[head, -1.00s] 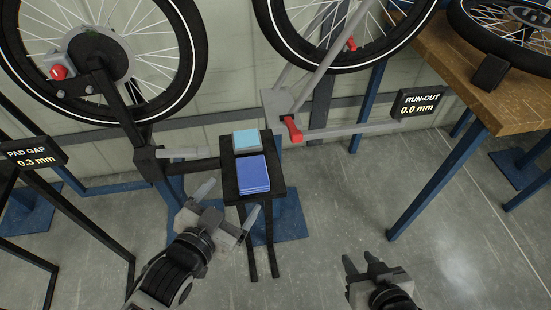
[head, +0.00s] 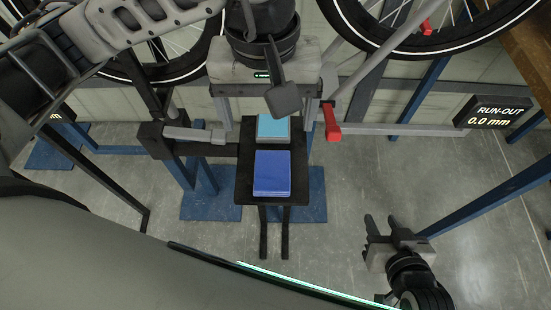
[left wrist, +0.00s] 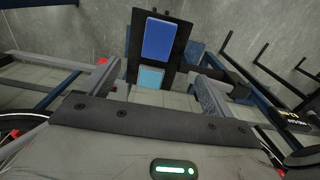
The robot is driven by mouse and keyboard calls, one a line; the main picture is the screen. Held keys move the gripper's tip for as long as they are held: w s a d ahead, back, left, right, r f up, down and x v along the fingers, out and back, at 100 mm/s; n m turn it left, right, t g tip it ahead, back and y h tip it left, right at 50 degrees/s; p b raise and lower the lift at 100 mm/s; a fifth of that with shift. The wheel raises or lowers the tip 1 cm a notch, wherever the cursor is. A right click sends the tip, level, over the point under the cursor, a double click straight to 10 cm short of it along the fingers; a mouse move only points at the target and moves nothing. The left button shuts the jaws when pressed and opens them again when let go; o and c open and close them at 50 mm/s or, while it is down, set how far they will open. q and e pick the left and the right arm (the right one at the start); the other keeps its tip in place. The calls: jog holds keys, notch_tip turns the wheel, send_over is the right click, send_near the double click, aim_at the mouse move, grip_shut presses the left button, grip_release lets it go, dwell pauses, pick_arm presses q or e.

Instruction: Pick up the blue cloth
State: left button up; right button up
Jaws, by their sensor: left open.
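The blue cloth (head: 272,173) is a folded, flat, dark blue rectangle on the near part of a small black stand. In the left wrist view the cloth (left wrist: 158,40) lies beyond the fingers, near the top. My left gripper (head: 275,108) is open and empty, above the far end of the stand. In the left wrist view its fingers (left wrist: 152,76) are apart, on either side of a light blue pad. My right gripper (head: 382,220) is low at the right, well away from the cloth, and appears open and empty.
The light blue pad (head: 273,127) lies right behind the cloth on the black stand (head: 243,188). A red lever (head: 331,121) and a grey bar (head: 195,134) flank the stand. Bike wheels are behind. A run-out display (head: 497,112) stands at right. Floor right of the stand is clear.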

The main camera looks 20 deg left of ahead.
pick_arm(q)
send_over(272, 169)
jog(key=f, duration=0.9)
jog(key=shift+s+a+f, duration=0.15)
jog(key=shift+s+a, duration=0.05)
jog(key=shift+a, duration=0.05)
jog(key=shift+w+d+f+p, duration=0.15)
jog(key=shift+f+p, duration=0.2)
jog(key=shift+f, duration=1.25)
jog(key=shift+w+d+f+p, duration=0.1)
jog(key=shift+f+p, duration=0.25)
jog(key=shift+f, duration=1.2)
jog(key=c, duration=1.1)
